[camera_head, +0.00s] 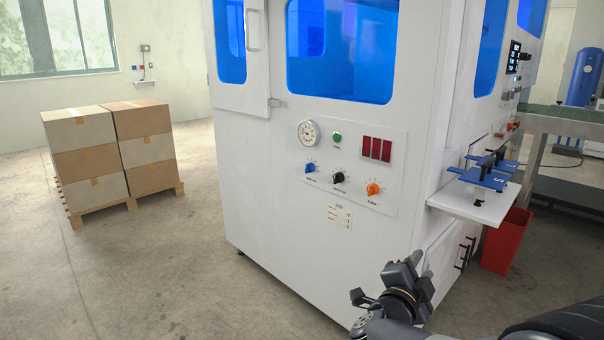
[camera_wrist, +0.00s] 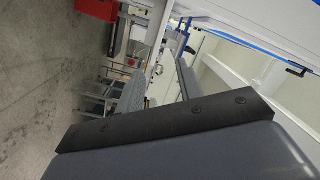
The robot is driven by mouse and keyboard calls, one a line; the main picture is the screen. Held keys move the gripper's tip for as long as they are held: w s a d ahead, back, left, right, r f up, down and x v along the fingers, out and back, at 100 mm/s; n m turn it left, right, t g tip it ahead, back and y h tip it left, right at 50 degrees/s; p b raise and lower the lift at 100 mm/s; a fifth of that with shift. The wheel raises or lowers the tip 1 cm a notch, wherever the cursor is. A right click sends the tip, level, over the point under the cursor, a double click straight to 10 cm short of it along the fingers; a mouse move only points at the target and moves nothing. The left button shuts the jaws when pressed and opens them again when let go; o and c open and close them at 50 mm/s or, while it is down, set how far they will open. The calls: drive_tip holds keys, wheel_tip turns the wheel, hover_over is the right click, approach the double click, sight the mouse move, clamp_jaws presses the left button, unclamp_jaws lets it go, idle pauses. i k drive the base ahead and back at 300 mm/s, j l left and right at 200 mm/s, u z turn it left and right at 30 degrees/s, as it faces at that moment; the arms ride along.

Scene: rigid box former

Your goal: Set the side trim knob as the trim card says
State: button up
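The white machine's front panel carries three knobs in a row: a blue knob (camera_head: 310,168), a black knob (camera_head: 338,177) and an orange knob (camera_head: 374,189). The captions under them are too small to read, so I cannot tell which is side trim. A small pale card (camera_head: 339,216) with rows of print sits below the black knob; its text is not legible. My gripper (camera_head: 403,272) is low in front of the machine, right of and below the knobs, apart from them. In the wrist view its two fingers (camera_wrist: 160,68) stand apart with nothing between them.
A round gauge (camera_head: 308,133), a green button (camera_head: 337,136) and red displays (camera_head: 376,149) share the panel. A white shelf (camera_head: 470,204) with blue parts juts out at right, above a red bin (camera_head: 505,241). Stacked cartons (camera_head: 112,150) stand left; the floor between is clear.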

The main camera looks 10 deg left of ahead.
sight(310, 167)
drive_tip(key=i+j, duration=0.15)
drive_tip(key=j, duration=0.2)
drive_tip(key=i+j+z, duration=0.1)
drive_tip(key=j, duration=0.25)
drive_tip(key=i+j, duration=0.25)
drive_tip(key=j, duration=0.15)
drive_tip(key=i+j+z, duration=0.15)
drive_tip(key=j, duration=0.2)
drive_tip(key=i+j, duration=0.15)
drive_tip(key=j, duration=0.25)
drive_tip(key=i+j+z, duration=0.1)
drive_tip(key=j, duration=0.25)
drive_tip(key=i+j, duration=0.15)
drive_tip(key=j, duration=0.25)
drive_tip(key=i+j+z, duration=0.1)
drive_tip(key=j, duration=0.3)
